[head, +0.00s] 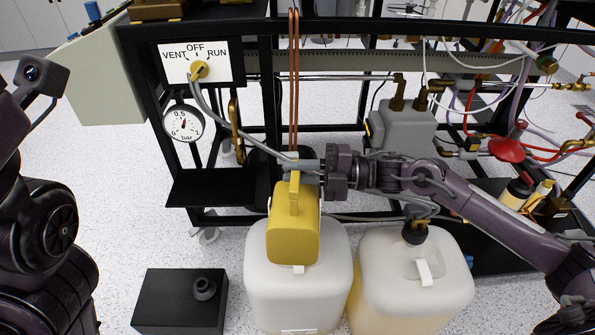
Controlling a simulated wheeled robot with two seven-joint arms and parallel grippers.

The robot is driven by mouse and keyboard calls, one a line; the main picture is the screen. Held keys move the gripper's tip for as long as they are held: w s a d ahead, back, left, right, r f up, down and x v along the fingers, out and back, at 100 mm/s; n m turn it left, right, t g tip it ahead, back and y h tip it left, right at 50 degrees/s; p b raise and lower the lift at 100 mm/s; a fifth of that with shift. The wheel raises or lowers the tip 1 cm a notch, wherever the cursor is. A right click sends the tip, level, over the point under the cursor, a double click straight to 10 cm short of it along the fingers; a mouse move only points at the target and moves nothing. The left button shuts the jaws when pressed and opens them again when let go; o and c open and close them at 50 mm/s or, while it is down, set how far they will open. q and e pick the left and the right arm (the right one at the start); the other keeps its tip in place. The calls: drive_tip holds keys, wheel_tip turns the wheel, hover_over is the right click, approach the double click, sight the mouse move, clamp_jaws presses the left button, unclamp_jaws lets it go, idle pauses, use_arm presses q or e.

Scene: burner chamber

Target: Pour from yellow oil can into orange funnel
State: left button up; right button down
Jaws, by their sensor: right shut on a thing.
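My right gripper (305,168) is shut on the yellow oil can (293,240), at the handle on its top. The can hangs over the left white jug and covers part of that jug's top. I cannot tell how far the can is tilted, and its spout is not clear. I cannot make out an orange funnel; the can may hide it. A red cone-like part (507,150) shows among the hoses at the right, but I cannot tell what it is. My left arm is at the left edge, with its gripper not in view.
The left white jug (262,290) and the right white jug (450,280) stand close together in front of the black frame. A black box (160,300) sits at the lower left. A gauge (183,123) and selector panel (174,60) are behind. Bare floor shows at left.

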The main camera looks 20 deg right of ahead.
drive_tip(key=shift+w+r, duration=0.1)
drive_tip(key=shift+w, duration=0.05)
drive_tip(key=shift+w+d+r+m, duration=0.1)
drive_tip(key=shift+w+d+m, duration=0.1)
drive_tip(key=shift+w+m, duration=0.2)
drive_tip(key=shift+w+m+p, duration=0.2)
drive_tip(key=shift+m+p, duration=0.1)
drive_tip(key=shift+w+d+m, duration=0.25)
drive_tip(key=shift+w+m, duration=0.15)
drive_tip(key=shift+w, duration=0.2)
idle(0.4)
drive_tip(key=shift+w+d+r+m, duration=0.1)
drive_tip(key=shift+w+d+m, duration=0.15)
drive_tip(key=shift+w+m, duration=0.35)
drive_tip(key=shift+s, duration=0.1)
